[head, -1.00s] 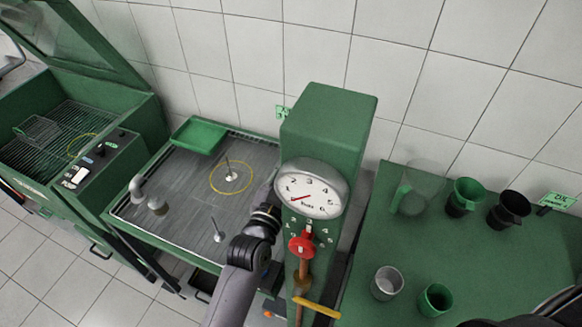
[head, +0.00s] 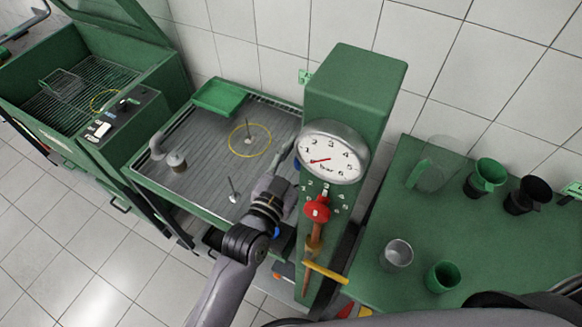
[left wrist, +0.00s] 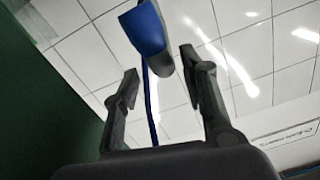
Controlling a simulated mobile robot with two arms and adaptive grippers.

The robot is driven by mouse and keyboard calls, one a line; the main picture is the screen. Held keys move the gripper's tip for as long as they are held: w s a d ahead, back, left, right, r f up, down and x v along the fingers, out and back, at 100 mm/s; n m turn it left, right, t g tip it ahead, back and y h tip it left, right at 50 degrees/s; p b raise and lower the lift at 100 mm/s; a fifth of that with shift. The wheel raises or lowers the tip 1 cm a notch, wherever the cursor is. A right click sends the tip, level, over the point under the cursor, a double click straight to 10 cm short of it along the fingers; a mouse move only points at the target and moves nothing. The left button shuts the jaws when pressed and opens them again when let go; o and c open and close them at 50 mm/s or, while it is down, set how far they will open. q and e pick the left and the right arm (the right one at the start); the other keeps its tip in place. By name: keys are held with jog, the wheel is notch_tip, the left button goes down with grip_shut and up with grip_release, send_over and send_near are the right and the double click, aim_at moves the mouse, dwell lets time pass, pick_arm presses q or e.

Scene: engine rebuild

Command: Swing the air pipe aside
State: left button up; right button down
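No part is marked as the air pipe, and I cannot tell for sure which one it is. In the left wrist view a blue piece (left wrist: 147,29) with a thin blue line (left wrist: 153,100) running down from it hangs ahead of my left gripper (left wrist: 160,75). The fingers are open and apart, with the blue line seen between them; contact cannot be judged. In the head view my left gripper (head: 283,172) is just left of the green gauge column (head: 350,85), its fingers partly hard to make out. My right gripper is not in view.
The column carries a round gauge (head: 332,152), a red knob (head: 317,208) and a yellow handle (head: 326,272). A ribbed tray bench (head: 200,160) is on the left. A green table (head: 400,215) with several cups is on the right.

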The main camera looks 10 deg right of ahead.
pick_arm(q)
jog(key=v, duration=0.5)
jog(key=shift+s, duration=0.1)
dwell(0.7)
jog(key=s+a+f+n+g+y, duration=0.2)
jog(key=a+f+g+y, duration=0.1)
jog(key=a+f, duration=0.25)
jog(key=s+a+f+n+g+y, duration=0.1)
jog(key=s+a+f+g+y, duration=0.25)
jog(key=a, duration=0.35)
jog(key=s+a+f+n+g+y, duration=0.3)
jog(key=s+a+n+g+y, duration=0.15)
jog(key=s+a, duration=0.75)
notch_tip(320, 180, down, 34)
jog(key=s+a+g+b, duration=0.2)
jog(key=b, duration=0.4)
jog(key=s+a+f+b, duration=0.2)
jog(key=s+f+b, duration=0.1)
jog(key=s+f, duration=1.2)
notch_tip(320, 180, down, 3)
jog(key=shift+s+a+f+m+g+h, duration=0.1)
jog(key=shift+s+a+m+g+h, duration=0.2)
jog(key=shift+m+g, duration=0.1)
